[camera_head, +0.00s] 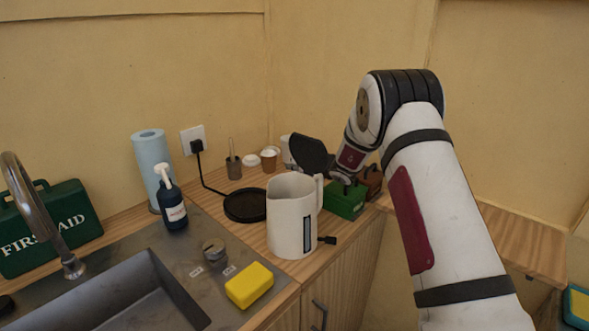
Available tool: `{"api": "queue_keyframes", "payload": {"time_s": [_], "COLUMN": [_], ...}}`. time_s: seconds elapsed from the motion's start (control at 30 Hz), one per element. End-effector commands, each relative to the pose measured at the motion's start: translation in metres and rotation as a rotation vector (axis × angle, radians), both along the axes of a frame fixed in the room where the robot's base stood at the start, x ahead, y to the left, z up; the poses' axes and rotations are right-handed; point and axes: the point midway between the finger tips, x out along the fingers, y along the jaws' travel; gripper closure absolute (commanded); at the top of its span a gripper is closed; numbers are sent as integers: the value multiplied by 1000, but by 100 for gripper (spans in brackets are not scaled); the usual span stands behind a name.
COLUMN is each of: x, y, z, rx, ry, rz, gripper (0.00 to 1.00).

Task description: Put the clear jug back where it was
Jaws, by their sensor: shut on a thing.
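I cannot make out a clear jug in this view. My arm reaches down from the right, behind the kettle's handle side. My gripper (340,179) is low beside the kettle handle and the green box (345,201), mostly hidden. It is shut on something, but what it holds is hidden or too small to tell. I cannot tell whether it touches the kettle.
A round black base (245,205) with a cord lies left of the kettle. A yellow sponge (249,285), dark bottle (174,205), blue roll (152,165) and sink (125,295) are to the left. Cups (269,160) stand behind. A brown box (371,180) is beside the green one.

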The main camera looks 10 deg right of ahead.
Motion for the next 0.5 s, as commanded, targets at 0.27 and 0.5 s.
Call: {"api": "queue_keyframes", "payload": {"time_s": [0.27, 0.5], "x": [0, 0], "y": [0, 0], "z": [-10, -13], "rx": [-1, 0], "ry": [-4, -1], "rz": [0, 0], "gripper": [100, 77]}}
